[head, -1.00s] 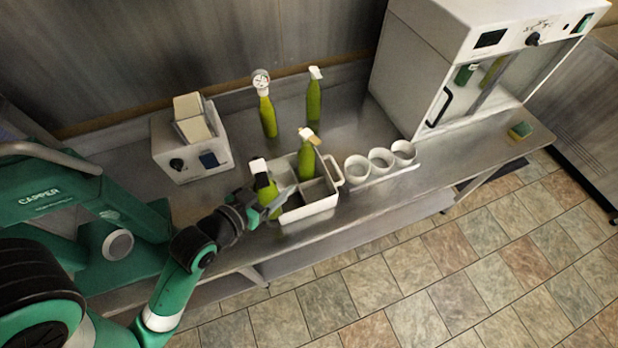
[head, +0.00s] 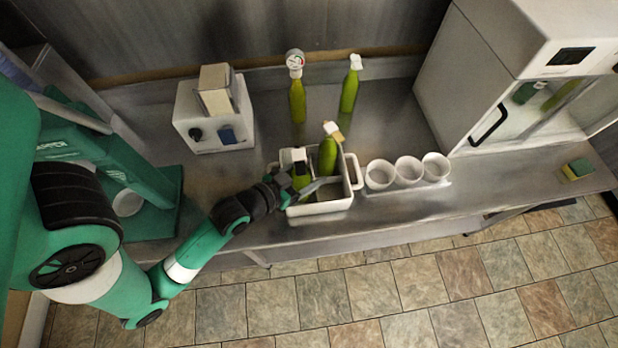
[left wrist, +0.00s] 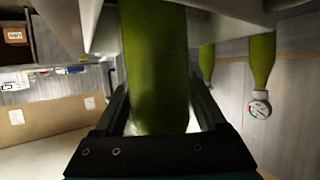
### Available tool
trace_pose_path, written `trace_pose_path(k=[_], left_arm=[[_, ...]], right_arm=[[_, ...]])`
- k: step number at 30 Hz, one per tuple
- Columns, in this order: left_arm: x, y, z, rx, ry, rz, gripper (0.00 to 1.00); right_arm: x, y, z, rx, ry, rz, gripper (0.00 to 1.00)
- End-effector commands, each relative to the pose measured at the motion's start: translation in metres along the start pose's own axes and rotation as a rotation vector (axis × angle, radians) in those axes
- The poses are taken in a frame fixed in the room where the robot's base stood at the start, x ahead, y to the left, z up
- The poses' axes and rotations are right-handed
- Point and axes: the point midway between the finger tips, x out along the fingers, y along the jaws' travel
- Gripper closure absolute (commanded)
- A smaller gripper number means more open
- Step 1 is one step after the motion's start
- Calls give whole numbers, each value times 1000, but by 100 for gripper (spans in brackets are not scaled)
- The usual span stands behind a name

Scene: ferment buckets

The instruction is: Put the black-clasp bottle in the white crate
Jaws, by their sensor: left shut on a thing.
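The white crate (head: 320,208) stands on the steel counter near its front edge. My left gripper (head: 301,186) is shut on a green bottle (head: 303,173) with a white top and a dark clasp. The bottle is roughly upright, within the left part of the crate's outline; I cannot tell whether it touches the crate floor. In the left wrist view the bottle's green body (left wrist: 155,65) fills the space between the fingers. Another green bottle (head: 327,158) with a tan tag stands in the crate, right beside it. My right gripper is not in view.
Behind the crate stand a gauge-topped bottle (head: 297,100) and a white-topped bottle (head: 349,92). Three white cups (head: 408,170) stand to the right. A white box device (head: 215,125) is at back left, a large white cabinet (head: 480,80) at right. A sponge (head: 577,169) lies far right.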

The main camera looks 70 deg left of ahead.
Motion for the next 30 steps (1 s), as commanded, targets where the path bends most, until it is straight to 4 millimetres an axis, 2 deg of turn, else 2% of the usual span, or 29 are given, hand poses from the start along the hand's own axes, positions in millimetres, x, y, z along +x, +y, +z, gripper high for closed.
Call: trace_pose_path(k=[3,5,17,18,21,30], left_arm=[[8,0,20,0,-3,0,100],[10,0,26,0,-1,0,100],[13,0,31,0,2,0,100],[12,0,31,0,-2,0,20],[12,0,31,0,-2,0,2],[11,0,27,0,-2,0,0]], right_arm=[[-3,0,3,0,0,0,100],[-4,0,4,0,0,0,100],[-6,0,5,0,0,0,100],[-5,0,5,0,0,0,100],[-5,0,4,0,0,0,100],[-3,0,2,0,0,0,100]])
